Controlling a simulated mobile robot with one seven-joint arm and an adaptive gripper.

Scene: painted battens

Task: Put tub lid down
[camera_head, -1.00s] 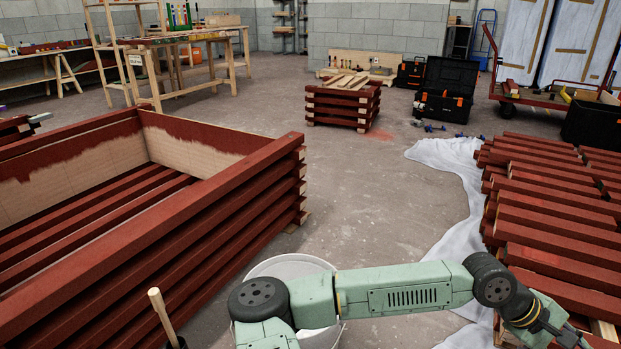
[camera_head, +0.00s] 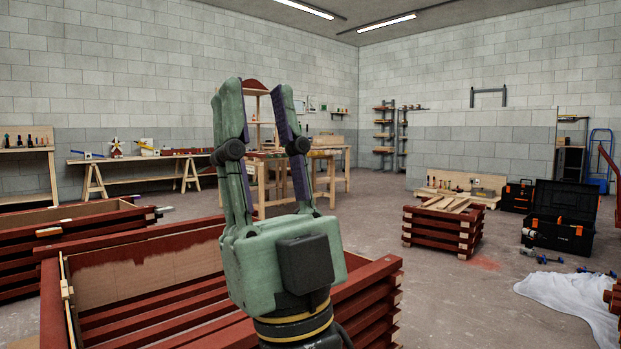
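My gripper (camera_head: 256,92) is raised in front of the camera with its two green, dark-padded fingers pointing up. The fingers are spread apart, and the room behind shows between them.
A large box of stacked red battens (camera_head: 375,283) stands just behind and below my gripper. A smaller batten stack (camera_head: 440,232) and a black open toolbox (camera_head: 560,232) stand further right. A white sheet (camera_head: 570,293) lies at lower right. Grey floor (camera_head: 455,310) is clear between.

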